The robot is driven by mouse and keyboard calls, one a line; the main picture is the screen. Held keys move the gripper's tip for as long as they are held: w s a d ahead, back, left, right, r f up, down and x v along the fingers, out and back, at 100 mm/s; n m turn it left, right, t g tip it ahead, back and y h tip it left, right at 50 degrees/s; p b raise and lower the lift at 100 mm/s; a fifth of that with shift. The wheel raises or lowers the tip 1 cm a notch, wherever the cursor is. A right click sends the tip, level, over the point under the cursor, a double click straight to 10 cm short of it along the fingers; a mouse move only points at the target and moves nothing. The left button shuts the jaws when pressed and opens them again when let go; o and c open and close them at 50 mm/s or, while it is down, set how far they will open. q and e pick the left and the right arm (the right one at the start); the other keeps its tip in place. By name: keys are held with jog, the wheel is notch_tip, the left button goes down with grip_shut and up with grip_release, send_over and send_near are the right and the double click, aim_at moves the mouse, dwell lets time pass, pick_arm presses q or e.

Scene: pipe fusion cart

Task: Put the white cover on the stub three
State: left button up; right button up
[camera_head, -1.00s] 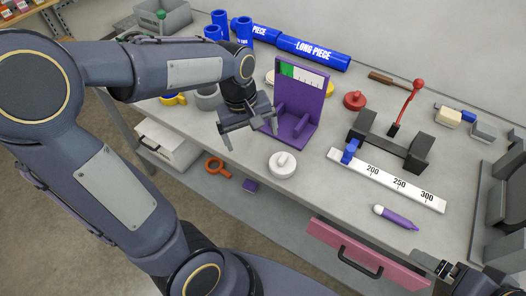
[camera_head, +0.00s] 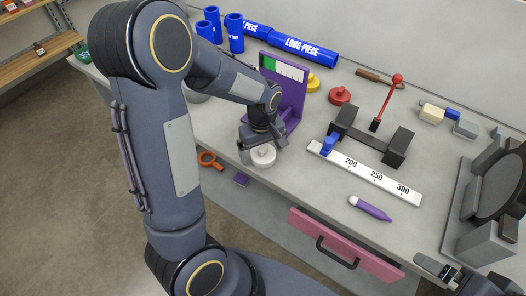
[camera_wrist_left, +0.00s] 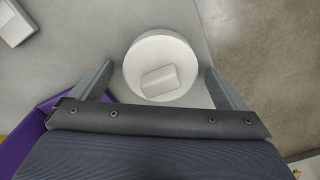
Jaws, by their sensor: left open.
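The white cover (camera_head: 263,156), a round disc with a raised grip on top, lies near the table's front edge. My left gripper (camera_head: 264,149) is open above it. In the left wrist view the white cover (camera_wrist_left: 160,50) lies between the two open fingers, which are apart from its rim. Several blue upright pipe pieces (camera_head: 235,33) stand at the back left. I cannot read a number on them to tell which is stub three. Part of my right gripper (camera_head: 438,270) shows at the lower right edge, and its opening is unclear.
A purple stand (camera_head: 291,98) is right behind my left gripper. A grey clamp with a red lever (camera_head: 385,103), a white ruler strip (camera_head: 365,172) and a purple marker (camera_head: 370,208) lie to the right. A blue long piece (camera_head: 303,47) lies at the back.

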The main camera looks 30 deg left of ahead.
pick_arm(q)
jog(key=c, duration=1)
jog(key=shift+r, duration=0.15)
